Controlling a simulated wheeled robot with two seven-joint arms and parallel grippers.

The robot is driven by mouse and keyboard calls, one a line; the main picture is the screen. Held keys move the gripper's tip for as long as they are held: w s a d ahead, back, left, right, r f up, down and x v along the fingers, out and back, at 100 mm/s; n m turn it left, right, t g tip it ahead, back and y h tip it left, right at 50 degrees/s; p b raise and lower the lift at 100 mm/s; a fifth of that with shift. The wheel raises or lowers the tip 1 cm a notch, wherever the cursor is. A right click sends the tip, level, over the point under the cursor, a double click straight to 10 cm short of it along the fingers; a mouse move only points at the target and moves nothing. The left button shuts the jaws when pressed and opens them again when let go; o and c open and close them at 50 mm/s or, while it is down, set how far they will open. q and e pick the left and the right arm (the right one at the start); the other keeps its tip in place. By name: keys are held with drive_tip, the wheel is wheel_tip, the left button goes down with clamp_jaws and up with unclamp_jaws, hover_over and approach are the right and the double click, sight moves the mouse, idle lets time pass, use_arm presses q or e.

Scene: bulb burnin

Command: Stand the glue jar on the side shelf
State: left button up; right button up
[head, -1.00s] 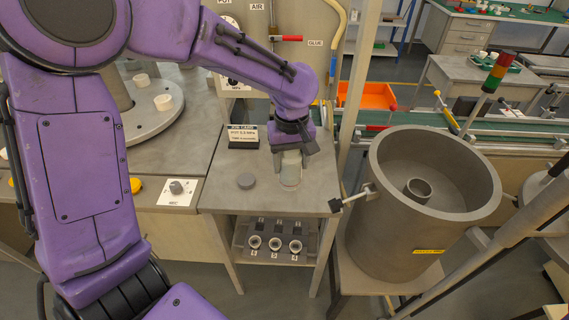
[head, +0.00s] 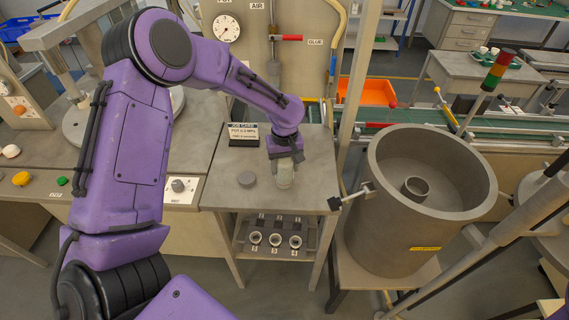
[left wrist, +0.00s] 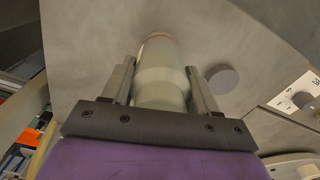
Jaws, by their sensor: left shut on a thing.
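The glue jar (head: 284,176) is a pale grey-green cylinder over the grey side bench top (head: 315,175). My left gripper (head: 284,163) is shut on it from above. In the left wrist view the jar (left wrist: 160,72) sits between the two fingers (left wrist: 160,88), its far end toward the grey surface. I cannot tell whether its base touches the top. Which surface is the side shelf is not marked. My right gripper is not in view.
A grey disc (head: 246,179) lies left of the jar, and a job card (head: 243,134) stands behind it. A rack with several round sockets (head: 275,240) is below the top. A large grey drum (head: 385,220) stands to the right.

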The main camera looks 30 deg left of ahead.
use_arm(q)
drive_tip(key=o, duration=1.3)
drive_tip(key=shift+c, duration=0.2)
wheel_tip(320, 180, up, 12)
drive_tip(key=shift+r+b, duration=0.15)
drive_tip(key=shift+b, duration=0.35)
